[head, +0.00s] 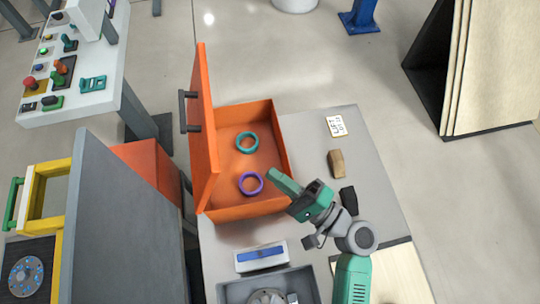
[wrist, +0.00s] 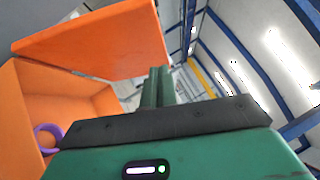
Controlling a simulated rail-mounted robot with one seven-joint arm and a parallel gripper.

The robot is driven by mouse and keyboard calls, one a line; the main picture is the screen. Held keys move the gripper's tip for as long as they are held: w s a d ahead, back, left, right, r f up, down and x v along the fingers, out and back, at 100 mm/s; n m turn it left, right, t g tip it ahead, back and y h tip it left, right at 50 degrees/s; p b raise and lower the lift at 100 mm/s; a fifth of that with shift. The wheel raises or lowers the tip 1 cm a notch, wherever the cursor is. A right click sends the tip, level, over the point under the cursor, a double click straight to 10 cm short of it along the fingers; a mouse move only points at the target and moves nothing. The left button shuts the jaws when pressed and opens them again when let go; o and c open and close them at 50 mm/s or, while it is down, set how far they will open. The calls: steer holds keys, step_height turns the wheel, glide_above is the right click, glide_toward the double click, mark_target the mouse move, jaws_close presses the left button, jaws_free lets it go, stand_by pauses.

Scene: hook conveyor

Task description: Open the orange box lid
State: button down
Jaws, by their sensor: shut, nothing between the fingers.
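The orange box (head: 240,209) stands on the grey table with its inside showing. Its orange lid (head: 204,115) stands upright, hinged open along the left side, with a dark handle (head: 184,110) on its outer face. A teal ring (head: 247,135) and a purple ring (head: 243,187) lie on the box floor. My gripper (head: 274,174) is shut and empty, at the right edge of the box near the purple ring. In the wrist view the lid (wrist: 95,42) rises beyond the shut fingers (wrist: 157,86), and part of the purple ring (wrist: 40,139) shows at the left.
A wooden block (head: 336,163), a dark block (head: 348,197) and a small sign (head: 336,126) are on the table (head: 300,128) right of the box. A blue-and-white item (head: 260,256) and a grey tray (head: 225,290) are in front. A control panel (head: 110,65) stands at upper left.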

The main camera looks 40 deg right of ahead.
steer(key=shift+w+a+r+p, duration=0.55)
steer(key=shift+w+a, duration=0.4)
steer(key=shift+w, duration=0.4)
steer(key=shift+w+a+r+p, duration=0.5)
steer(key=shift+w+a, duration=0.45)
steer(key=shift+w, duration=0.4)
steer(key=shift+w+a+r+p, duration=0.55)
steer(key=shift+w+a, duration=0.4)
steer(key=shift+w, duration=0.4)
